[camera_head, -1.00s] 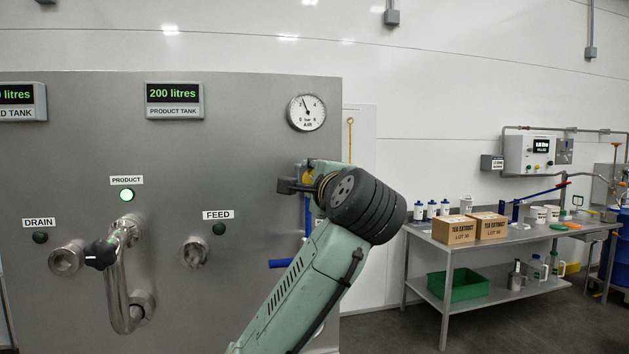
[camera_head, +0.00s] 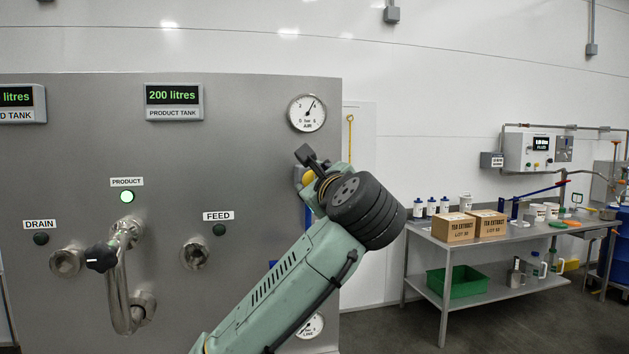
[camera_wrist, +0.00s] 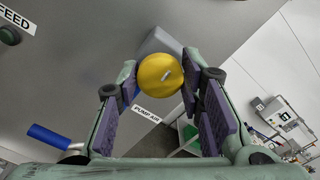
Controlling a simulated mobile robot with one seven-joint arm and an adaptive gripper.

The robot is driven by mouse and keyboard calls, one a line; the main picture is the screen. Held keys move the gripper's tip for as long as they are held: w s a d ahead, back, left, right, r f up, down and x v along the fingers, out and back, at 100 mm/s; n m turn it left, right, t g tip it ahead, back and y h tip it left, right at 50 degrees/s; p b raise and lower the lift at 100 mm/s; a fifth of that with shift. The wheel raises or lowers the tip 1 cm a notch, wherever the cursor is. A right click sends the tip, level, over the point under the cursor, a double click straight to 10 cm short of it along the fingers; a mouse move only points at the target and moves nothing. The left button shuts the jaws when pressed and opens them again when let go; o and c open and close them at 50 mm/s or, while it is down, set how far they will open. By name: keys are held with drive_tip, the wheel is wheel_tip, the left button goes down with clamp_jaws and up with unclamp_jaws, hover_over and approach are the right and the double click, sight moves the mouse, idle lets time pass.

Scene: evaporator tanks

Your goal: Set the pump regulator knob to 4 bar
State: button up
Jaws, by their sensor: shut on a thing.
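The yellow round pump regulator knob (camera_wrist: 160,73) sits between the purple finger pads of my gripper (camera_wrist: 157,89) in the wrist view. A pale mark shows on its face. My gripper is shut on the knob at its sides. In the head view only a bit of yellow knob (camera_head: 308,176) shows, and my arm hides most of the regulator and fingers. The AIR gauge (camera_head: 307,113) is above it on the grey panel, with its needle pointing up and right, close to the 4. A PUMP AIR label (camera_wrist: 146,113) is beside the knob.
A blue handle (camera_wrist: 55,137) sticks out at lower left in the wrist view. A second gauge (camera_head: 311,326) is low on the panel behind my arm. The FEED fitting (camera_head: 195,255) is left of my arm. A steel bench (camera_head: 470,240) with boxes stands at the right.

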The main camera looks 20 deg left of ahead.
drive_tip(key=shift+m, duration=0.3)
idle(0.4)
drive_tip(key=o, duration=1.1)
drive_tip(key=shift+o, duration=0.2)
drive_tip(key=v, duration=1.2)
